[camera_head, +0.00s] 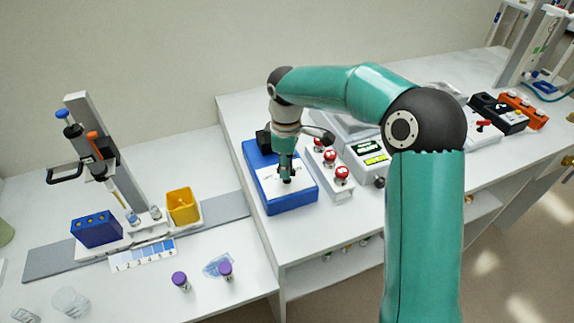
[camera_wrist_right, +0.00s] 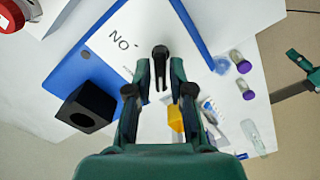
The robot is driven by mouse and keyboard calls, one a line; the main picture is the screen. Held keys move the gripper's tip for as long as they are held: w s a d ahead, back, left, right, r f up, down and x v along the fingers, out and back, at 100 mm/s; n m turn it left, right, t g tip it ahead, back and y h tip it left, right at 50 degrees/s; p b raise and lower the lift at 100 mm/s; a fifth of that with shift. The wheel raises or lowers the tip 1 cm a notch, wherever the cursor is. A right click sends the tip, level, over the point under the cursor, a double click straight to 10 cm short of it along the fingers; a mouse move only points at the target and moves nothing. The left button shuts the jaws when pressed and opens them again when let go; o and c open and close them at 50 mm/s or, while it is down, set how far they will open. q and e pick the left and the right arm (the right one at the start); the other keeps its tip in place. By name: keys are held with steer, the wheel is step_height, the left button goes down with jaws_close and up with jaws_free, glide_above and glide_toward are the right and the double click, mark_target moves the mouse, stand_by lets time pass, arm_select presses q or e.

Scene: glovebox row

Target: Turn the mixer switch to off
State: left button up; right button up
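The mixer is a blue box with a white top plate; its blue rim shows in the head view (camera_head: 291,207) and the wrist view (camera_wrist_right: 185,15). A small black switch (camera_wrist_right: 159,52) stands on the plate, beside printed letters. My right gripper (camera_head: 286,178) points down over the plate. In the wrist view its two fingertips (camera_wrist_right: 161,66) are apart, one on each side of the switch. Gaps seem to show between fingers and switch; contact is unclear. Which way the switch points is hard to read. At the wrist view's right edge, teal parts look like my left gripper, partly cut off.
A black block (camera_wrist_right: 88,107) sits at the mixer's back corner. A panel with red buttons (camera_head: 342,173) stands close on the right, then a scale (camera_head: 373,158). Left are a pipetting stand (camera_head: 118,150), a yellow bin (camera_head: 183,205) and purple-capped vials (camera_head: 180,281).

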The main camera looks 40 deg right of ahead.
steer(key=shift+o, duration=0.8)
steer(key=shift+r, duration=0.1)
step_height(320, 180, up, 12)
steer(key=shift+f, duration=0.25)
stand_by(0.5)
